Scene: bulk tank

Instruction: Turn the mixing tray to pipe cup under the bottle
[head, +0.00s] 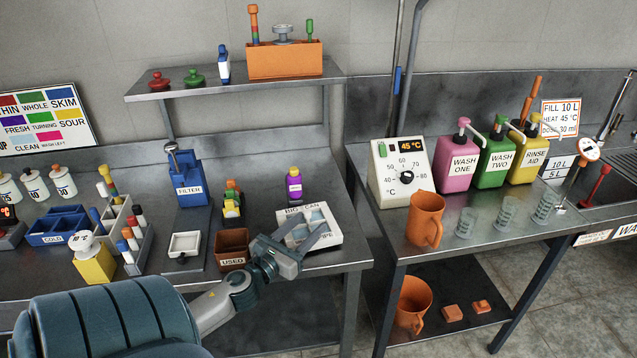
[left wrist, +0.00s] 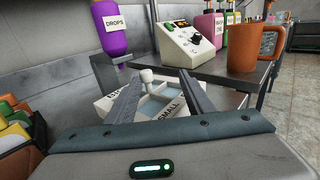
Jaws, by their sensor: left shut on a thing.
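The mixing tray (head: 287,233) is a white square tray with pale blue cups, on the bench near its right end. Its "BIG CAN" label faces the back, toward the bottle, and a partly covered "PIPE" label is at the front right. In the left wrist view the tray (left wrist: 205,106) shows a "SMALL" label and a white knob (left wrist: 147,76). My right gripper is not in view.
A brown "USED" bin (head: 232,248) and a white dish (head: 185,244) stand left of the tray. The blue filter stand (head: 188,178) is farther left. A gap separates this bench from the right one, with the dial box (head: 401,172) and orange jug (head: 425,220).

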